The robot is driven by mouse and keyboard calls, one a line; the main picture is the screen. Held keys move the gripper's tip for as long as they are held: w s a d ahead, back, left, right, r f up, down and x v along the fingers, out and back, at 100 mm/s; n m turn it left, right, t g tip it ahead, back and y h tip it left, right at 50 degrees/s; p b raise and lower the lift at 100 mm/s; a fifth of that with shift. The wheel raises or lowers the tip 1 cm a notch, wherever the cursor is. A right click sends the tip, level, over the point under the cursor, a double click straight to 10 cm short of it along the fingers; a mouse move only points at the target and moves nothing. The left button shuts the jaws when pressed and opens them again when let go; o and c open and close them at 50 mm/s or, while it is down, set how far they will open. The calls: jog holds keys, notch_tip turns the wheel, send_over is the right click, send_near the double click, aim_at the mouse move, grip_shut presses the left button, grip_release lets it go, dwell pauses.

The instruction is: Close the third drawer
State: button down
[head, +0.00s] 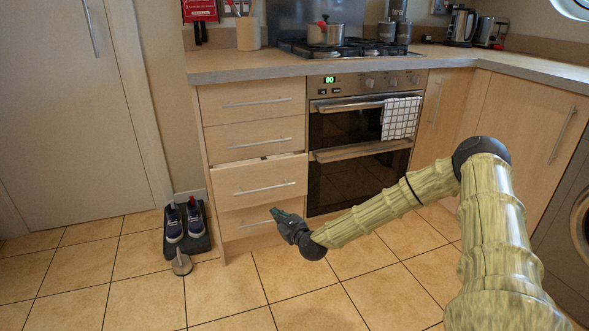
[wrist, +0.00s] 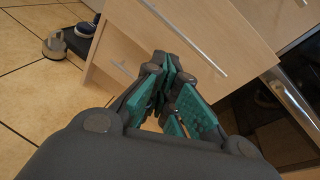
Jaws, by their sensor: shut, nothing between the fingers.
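The third drawer (head: 258,184) from the top of the wooden drawer stack stands partly open, with a thin dark gap showing along its top edge. Its front with a long metal handle also shows in the wrist view (wrist: 197,27). My gripper (head: 275,212) is shut and empty, in front of the lower part of the stack. In the wrist view my gripper (wrist: 168,62) has its fingertips together just below the third drawer's handle, overlapping the drawer front. I cannot tell whether they touch it. The other drawers look shut.
A built-in oven (head: 360,130) with a checked towel (head: 401,118) stands right of the drawers. Shoes on a dark mat (head: 188,228) and a grey doorstop-like object (head: 181,264) lie on the floor to the left. The tiled floor in front is clear.

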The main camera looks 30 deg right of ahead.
jog(key=w+d+r+m+t+h, duration=0.1)
jog(key=d+r+m+h, duration=0.2)
jog(key=d, duration=0.4)
jog(key=d+r+m+t, duration=0.1)
jog(key=d+r+m, duration=0.2)
jog(key=d+r, duration=0.25)
jog(key=b, duration=0.4)
send_near(292, 164)
jog(key=x, duration=0.7)
jog(key=shift+a+r, duration=0.1)
jog(key=shift+w+h, duration=0.1)
jog(key=shift+h, duration=0.2)
